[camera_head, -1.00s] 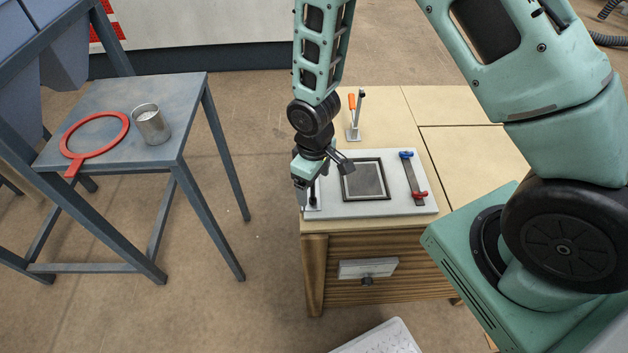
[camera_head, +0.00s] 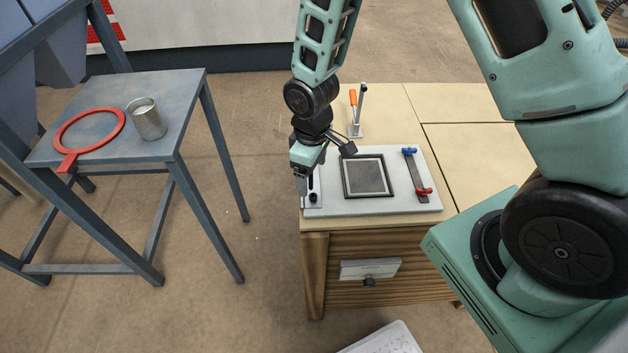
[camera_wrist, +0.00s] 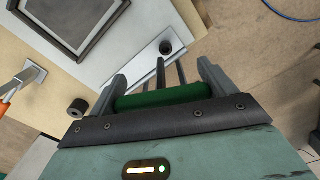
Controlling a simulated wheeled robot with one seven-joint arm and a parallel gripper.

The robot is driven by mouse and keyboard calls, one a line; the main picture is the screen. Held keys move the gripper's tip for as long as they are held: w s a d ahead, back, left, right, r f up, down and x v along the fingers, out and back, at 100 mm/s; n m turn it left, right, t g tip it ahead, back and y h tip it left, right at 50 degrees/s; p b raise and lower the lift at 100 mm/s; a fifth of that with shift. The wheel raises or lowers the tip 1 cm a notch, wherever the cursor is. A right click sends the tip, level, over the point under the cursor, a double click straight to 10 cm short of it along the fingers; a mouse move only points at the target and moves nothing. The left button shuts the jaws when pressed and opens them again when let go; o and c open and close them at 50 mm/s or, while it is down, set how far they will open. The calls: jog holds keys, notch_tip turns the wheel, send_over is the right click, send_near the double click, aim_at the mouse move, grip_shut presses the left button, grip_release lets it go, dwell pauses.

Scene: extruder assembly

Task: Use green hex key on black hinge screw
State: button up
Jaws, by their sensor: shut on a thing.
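My gripper (camera_wrist: 163,82) is shut on the green hex key (camera_wrist: 165,97), whose green handle lies across between the fingers in the wrist view. A dark shaft runs from the handle up towards the light plate. The black hinge screw (camera_wrist: 165,47) sits on that plate, just beyond the shaft's end; I cannot tell whether they touch. In the head view my gripper (camera_head: 301,183) is at the left edge of the board, beside the black screw (camera_head: 313,197). The hex key is not clear there.
A grey board (camera_head: 400,205) holds a dark square frame (camera_head: 367,176) and a bar with blue and red ends (camera_head: 415,173). An orange-handled tool (camera_head: 353,98) stands behind. A black cylinder (camera_wrist: 78,108) is left of my gripper. A side table (camera_head: 178,115) holds a can and red ring.

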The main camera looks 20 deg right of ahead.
jog(key=shift+w+f+n+b, duration=0.65)
jog(key=shift+w+n+b, duration=0.35)
jog(key=shift+b, duration=2.25)
jog(key=n+b, duration=0.2)
jog(key=b, duration=0.5)
jog(key=shift+n+b, duration=0.3)
jog(key=shift+b, duration=0.1)
jog(key=n+b, duration=0.1)
jog(key=b, duration=0.4)
jog(key=shift+s+r+n, duration=0.15)
jog(key=shift+s+n, duration=0.2)
jog(key=shift+n, duration=0.05)
jog(key=s+n+b, duration=0.1)
jog(key=b, duration=0.2)
jog(key=shift+r, duration=0.1)
jog(key=b, duration=0.1)
jog(key=s+n+b, duration=0.1)
jog(key=b, duration=0.1)
jog(key=shift+r, duration=0.25)
jog(key=shift+s+r+n+b, duration=0.25)
jog(key=shift+s+n+b, duration=0.05)
jog(key=shift+n+b, duration=0.15)
jog(key=shift+f+b, duration=0.45)
jog(key=shift+f, duration=0.5)
